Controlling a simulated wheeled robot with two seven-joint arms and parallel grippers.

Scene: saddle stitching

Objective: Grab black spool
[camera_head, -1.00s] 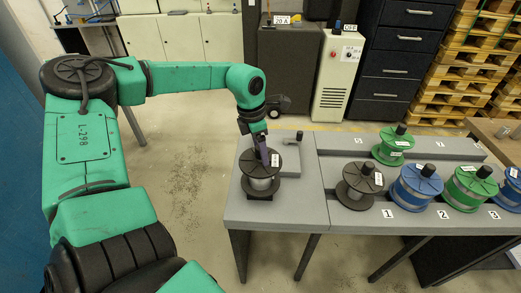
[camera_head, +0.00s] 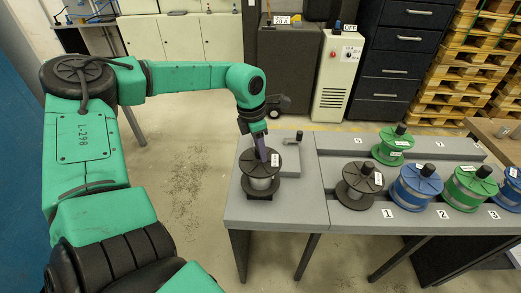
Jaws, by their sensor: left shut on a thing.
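A black spool (camera_head: 261,184) wound with grey wire stands upright on the left part of the grey table. My left gripper (camera_head: 262,157) reaches down onto its top from above and is shut on it at the centre. The fingertips are partly hidden by the gripper body. My right gripper is not in view.
A small grey fixture (camera_head: 291,158) stands right of the gripped spool. The grey table (camera_head: 300,208) is bare in front.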

